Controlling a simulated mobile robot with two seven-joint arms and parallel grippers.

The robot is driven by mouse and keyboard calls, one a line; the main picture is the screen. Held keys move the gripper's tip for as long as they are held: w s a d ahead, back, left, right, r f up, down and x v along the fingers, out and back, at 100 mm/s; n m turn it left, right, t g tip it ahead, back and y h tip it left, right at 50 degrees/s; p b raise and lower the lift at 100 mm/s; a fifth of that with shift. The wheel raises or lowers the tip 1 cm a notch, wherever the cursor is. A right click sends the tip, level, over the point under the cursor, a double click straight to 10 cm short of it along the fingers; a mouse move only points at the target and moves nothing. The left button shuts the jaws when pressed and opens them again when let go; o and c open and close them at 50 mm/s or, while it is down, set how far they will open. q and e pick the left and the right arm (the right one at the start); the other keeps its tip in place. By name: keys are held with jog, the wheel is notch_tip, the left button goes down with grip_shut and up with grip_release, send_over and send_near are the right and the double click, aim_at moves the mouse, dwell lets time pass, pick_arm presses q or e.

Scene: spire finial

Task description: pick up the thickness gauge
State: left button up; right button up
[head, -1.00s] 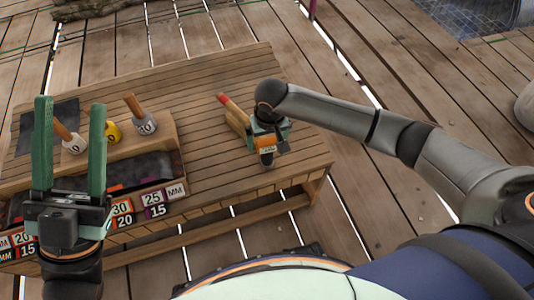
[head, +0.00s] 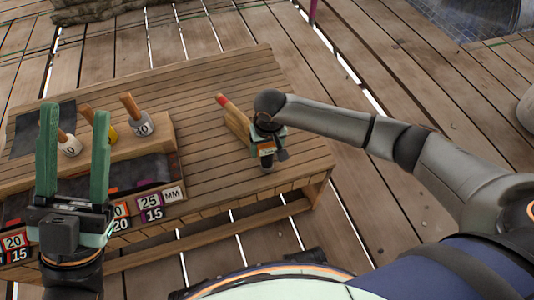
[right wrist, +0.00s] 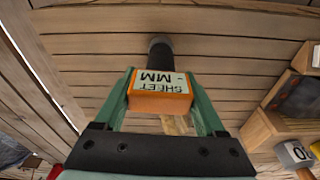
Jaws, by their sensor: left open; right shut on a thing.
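The thickness gauge (right wrist: 160,95) is an orange block with a pale label reading SHEET MM and a dark round end, seen in the right wrist view. My right gripper (right wrist: 160,84) is shut on the orange block, with a green finger on each side. In the head view the gauge (head: 267,152) shows partly under my right gripper (head: 264,138), near the bench's right end. I cannot tell whether it touches the bench. My left gripper (head: 75,112) is open and empty, over the bench's left part.
The slatted wooden bench (head: 215,150) has a red-tipped stick (head: 222,100) by a wooden piece near my right gripper. Several wooden-handled, numbered tools, one marked 30 (head: 142,127), stand in a rack at left. Bins with number labels (head: 150,202) sit in front. The middle is clear.

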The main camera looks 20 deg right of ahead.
jog(key=c, duration=0.6)
